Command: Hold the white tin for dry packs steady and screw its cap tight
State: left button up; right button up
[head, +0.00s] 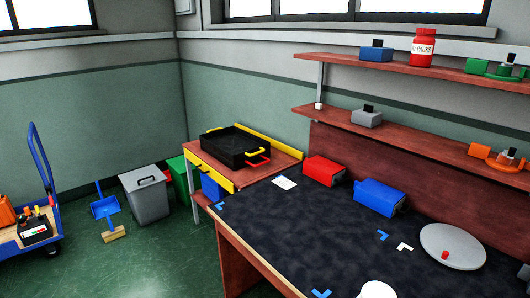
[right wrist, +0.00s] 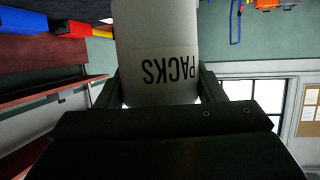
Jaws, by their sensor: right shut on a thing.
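The white tin (right wrist: 158,35) fills the upper middle of the right wrist view, with "PACKS" printed upside down on its side. My right gripper (right wrist: 160,88) is shut on it, with one dark finger on each side. In the head view a white rounded top (head: 377,290), probably of this tin, is cut off by the bottom edge. I cannot tell whether the cap is on it. My left gripper is in neither view.
The dark bench mat (head: 300,235) is mostly clear. A grey round disc (head: 453,247) with a red knob lies at its right. Red (head: 324,171) and blue (head: 378,198) bins stand at the back. A red tin (head: 422,49) stands on the upper shelf.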

dwell(0.5)
jog(key=w+a+f+n+g+y, duration=0.2)
jog(key=a+n+g+y, duration=0.4)
jog(key=a, duration=0.9)
jog(key=shift+n+g, duration=0.5)
jog(key=shift+n, duration=0.5)
jog(key=shift+d, duration=0.1)
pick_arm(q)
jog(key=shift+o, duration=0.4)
pick_arm(e)
grip_shut()
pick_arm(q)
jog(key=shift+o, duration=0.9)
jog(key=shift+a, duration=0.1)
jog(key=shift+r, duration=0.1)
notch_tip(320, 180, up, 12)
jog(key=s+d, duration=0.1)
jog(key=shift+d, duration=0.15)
